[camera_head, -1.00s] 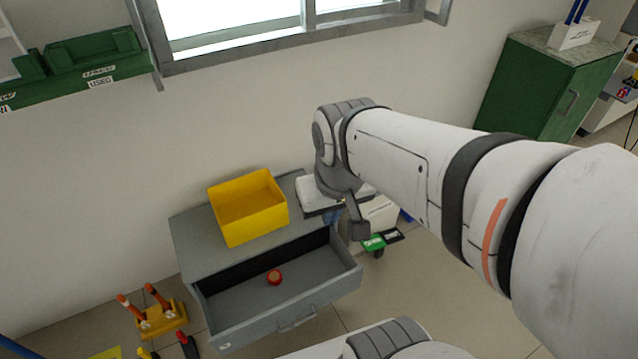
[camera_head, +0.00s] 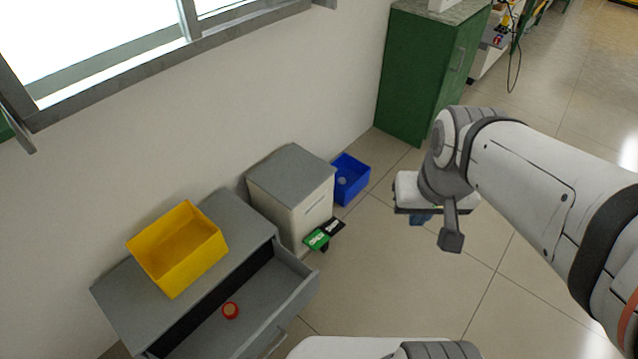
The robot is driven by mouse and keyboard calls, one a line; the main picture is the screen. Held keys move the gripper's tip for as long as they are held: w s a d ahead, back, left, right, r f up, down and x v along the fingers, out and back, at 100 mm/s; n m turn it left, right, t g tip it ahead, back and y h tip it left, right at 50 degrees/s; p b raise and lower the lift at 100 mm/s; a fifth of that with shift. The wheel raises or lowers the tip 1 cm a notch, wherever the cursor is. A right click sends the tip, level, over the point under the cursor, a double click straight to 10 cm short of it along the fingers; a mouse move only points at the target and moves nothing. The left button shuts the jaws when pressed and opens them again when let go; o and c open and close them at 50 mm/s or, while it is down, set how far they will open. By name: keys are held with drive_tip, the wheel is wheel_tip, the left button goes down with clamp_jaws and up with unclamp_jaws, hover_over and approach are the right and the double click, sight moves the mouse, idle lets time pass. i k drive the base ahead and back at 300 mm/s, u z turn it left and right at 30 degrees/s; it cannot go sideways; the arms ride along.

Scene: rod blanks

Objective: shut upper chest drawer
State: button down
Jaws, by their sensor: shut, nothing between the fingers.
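The grey chest (camera_head: 238,217) stands against the wall at the lower left. Its upper drawer (camera_head: 300,290) is pulled well out, and its front runs off the bottom of the view. A small red round object (camera_head: 231,310) lies inside the drawer. My gripper (camera_head: 420,218) hangs in the air to the right of the chest, apart from the drawer. It is shut and empty; its fingertips are mostly hidden under the wrist. The drawer's handle (camera_head: 275,343) shows only in part.
A yellow bin (camera_head: 178,248) sits on the chest top. A white cabinet with a grey top (camera_head: 291,172) stands right beside the chest, with green and black cards (camera_head: 318,239) near it. A blue bin (camera_head: 350,180) and a green cabinet (camera_head: 412,75) are farther back. The floor at right is clear.

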sight(268, 302)
drive_tip(key=z, duration=0.15)
drive_tip(key=k, duration=1.35)
drive_tip(key=u, duration=1.1)
drive_tip(key=i, duration=1)
drive_tip(key=u, duration=0.1)
